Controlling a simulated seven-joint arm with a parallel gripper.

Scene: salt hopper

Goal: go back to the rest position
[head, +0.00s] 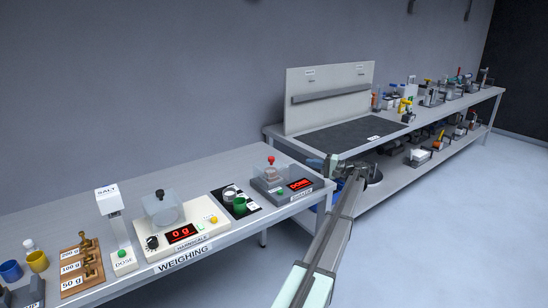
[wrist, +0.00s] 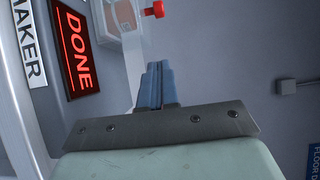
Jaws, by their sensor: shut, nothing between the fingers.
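My gripper (wrist: 155,72) is shut and empty, its two blue fingers pressed together in the wrist view. In the head view my gripper (head: 316,162) is in the air just right of the shaker, at the right end of the weighing table (head: 190,257). The shaker (head: 285,188) has a clear box with a red knob on top and a red DONE display. In the wrist view the shaker's DONE display (wrist: 75,50) fills the upper left, with the red knob (wrist: 154,10) beyond the fingertips. The fingers look apart from it.
The scale (head: 180,233) reads 0 g, with a lidded clear vessel on it. A salt hopper (head: 112,205), brass weights (head: 88,262) and cups (head: 37,261) stand left. A second bench (head: 395,172) stands behind my arm.

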